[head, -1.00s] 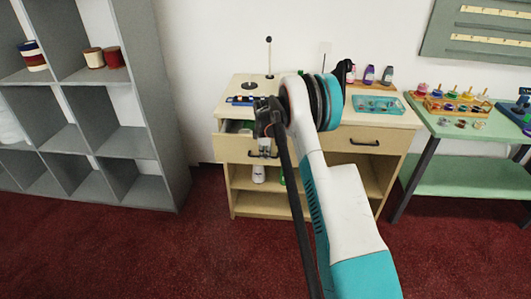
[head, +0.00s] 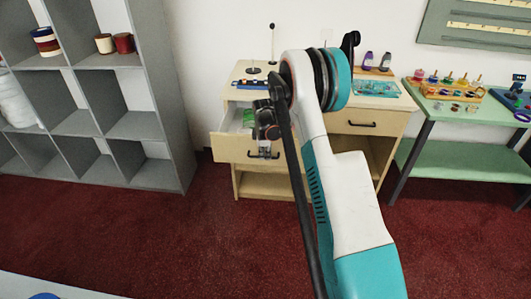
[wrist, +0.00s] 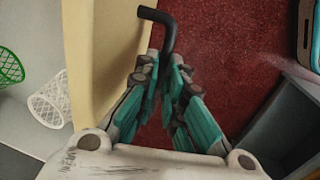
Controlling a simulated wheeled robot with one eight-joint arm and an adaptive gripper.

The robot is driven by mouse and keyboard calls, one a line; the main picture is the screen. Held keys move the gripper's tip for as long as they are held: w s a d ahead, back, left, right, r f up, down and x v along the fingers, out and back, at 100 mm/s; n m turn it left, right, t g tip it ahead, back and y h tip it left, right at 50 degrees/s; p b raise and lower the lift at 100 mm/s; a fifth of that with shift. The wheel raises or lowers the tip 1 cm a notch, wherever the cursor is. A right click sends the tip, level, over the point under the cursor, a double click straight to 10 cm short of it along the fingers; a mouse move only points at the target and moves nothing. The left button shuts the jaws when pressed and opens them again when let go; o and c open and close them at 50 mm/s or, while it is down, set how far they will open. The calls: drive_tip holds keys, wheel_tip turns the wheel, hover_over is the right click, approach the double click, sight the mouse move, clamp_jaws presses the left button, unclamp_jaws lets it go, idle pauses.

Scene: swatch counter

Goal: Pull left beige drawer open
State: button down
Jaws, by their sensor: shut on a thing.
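The left beige drawer (head: 231,147) of the counter cabinet stands out from the body, with its pale inside and a green thing (head: 258,122) in it showing in the head view. Its black handle (head: 274,156) is on the front. My gripper (head: 265,148) is at this handle, partly hidden by my arm. In the wrist view, my gripper's fingers (wrist: 168,62) are closed around the dark handle bar (wrist: 158,17), beside the beige drawer front (wrist: 100,55). The right part of the drawer is hidden behind my arm.
The right drawer (head: 362,124) is closed. A grey shelf unit (head: 165,150) stands to the left and a green table (head: 455,160) to the right. Red carpet (head: 150,235) in front is clear. A green basket (wrist: 9,66) and white basket (wrist: 47,100) show in the wrist view.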

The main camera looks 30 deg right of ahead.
drive_tip(key=c, duration=1.7)
unclamp_jaws()
drive_tip(key=r, duration=0.4)
drive_tip(key=s+r, duration=0.1)
drive_tip(key=r, duration=0.3)
drive_tip(key=a+r, duration=0.1)
drive_tip(key=r, duration=0.2)
drive_tip(key=shift+s+a+r, duration=0.1)
drive_tip(key=shift+s+r, duration=0.3)
